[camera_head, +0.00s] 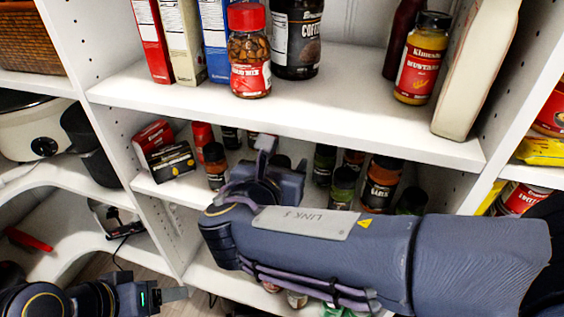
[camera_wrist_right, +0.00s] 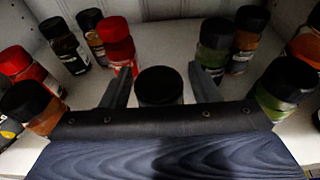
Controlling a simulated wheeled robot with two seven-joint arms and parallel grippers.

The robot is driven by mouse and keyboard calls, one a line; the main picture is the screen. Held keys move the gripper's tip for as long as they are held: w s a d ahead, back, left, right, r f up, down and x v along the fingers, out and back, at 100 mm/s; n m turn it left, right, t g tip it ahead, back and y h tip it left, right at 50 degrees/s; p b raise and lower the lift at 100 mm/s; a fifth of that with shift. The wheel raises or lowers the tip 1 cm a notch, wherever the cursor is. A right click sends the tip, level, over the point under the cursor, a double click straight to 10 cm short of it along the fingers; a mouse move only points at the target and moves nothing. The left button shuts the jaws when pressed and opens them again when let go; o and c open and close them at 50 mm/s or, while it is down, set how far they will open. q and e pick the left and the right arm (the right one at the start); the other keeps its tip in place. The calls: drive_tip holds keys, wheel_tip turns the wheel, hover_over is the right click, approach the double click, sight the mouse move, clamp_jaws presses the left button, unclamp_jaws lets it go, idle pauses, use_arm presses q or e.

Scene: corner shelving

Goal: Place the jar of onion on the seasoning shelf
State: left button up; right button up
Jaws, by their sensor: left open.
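A jar with a black lid (camera_wrist_right: 160,86) stands between the fingers of my right gripper (camera_wrist_right: 160,82) in the right wrist view. Its label is hidden, so I cannot tell whether it is the onion jar. Narrow gaps seem to show beside the lid, but I cannot tell whether the fingers touch the jar. In the head view my right gripper (camera_head: 282,156) reaches into the lower shelf among the seasoning jars, and my arm hides part of them. The seasoning shelf (camera_head: 168,192) is white. My left gripper (camera_head: 184,293) is open and empty at the lower left, below the shelf.
Red-lidded (camera_wrist_right: 117,42) and green (camera_wrist_right: 212,45) jars stand just beyond the fingers. Another green jar (camera_wrist_right: 283,88) is close on the right and a black-lidded jar (camera_wrist_right: 32,104) on the left. The upper board (camera_head: 330,100) overhangs my right gripper; a mustard jar (camera_head: 421,62) stands on it.

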drive_tip(key=shift+r, duration=0.2)
drive_tip(key=shift+s+a+r, duration=0.1)
drive_tip(key=shift+s, duration=0.15)
drive_tip(key=p+v, duration=0.1)
drive_tip(key=v, duration=1)
drive_tip(key=shift+s, duration=0.25)
